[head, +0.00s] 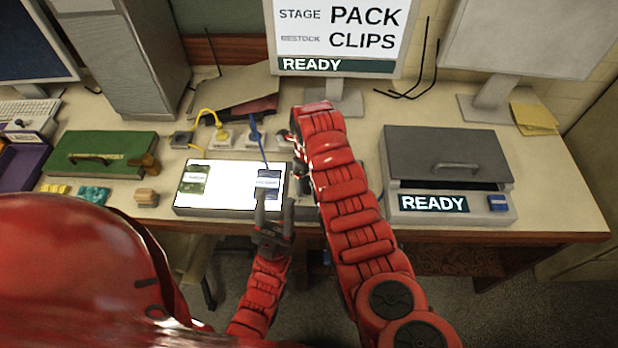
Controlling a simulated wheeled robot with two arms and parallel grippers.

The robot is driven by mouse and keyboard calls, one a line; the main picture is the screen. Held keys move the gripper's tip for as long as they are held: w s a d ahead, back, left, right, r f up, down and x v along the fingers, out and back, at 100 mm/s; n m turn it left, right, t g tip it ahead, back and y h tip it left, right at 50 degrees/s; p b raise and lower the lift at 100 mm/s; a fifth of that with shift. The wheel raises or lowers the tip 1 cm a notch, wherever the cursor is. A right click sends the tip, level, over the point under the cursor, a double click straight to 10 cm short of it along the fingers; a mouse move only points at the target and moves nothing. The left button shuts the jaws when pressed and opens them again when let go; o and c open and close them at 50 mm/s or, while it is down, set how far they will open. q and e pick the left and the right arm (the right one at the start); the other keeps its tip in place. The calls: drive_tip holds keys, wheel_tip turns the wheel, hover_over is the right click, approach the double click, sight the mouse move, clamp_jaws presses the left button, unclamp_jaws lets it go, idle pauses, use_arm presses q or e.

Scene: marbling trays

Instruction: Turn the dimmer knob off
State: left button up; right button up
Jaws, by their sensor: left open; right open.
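I cannot make out a dimmer knob; the spot at the right end of the lit panel is partly covered by my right arm. The lit white panel (222,190) glows brightly on the desk, with small labelled pieces lying on it. My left gripper (273,207) is open, pointing up over the panel's front right corner, its fingers apart. My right gripper (298,165) is near the panel's right end, mostly hidden by its own red arm. Its fingers are hard to see.
A row of small grey boxes (224,137) with yellow and blue cables stands behind the panel. A green case (100,150) lies left. A grey lidded machine marked READY (450,160) stands right. Monitors line the back. Bare desk (545,190) shows at far right.

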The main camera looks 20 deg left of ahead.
drive_tip(key=c, duration=1.4)
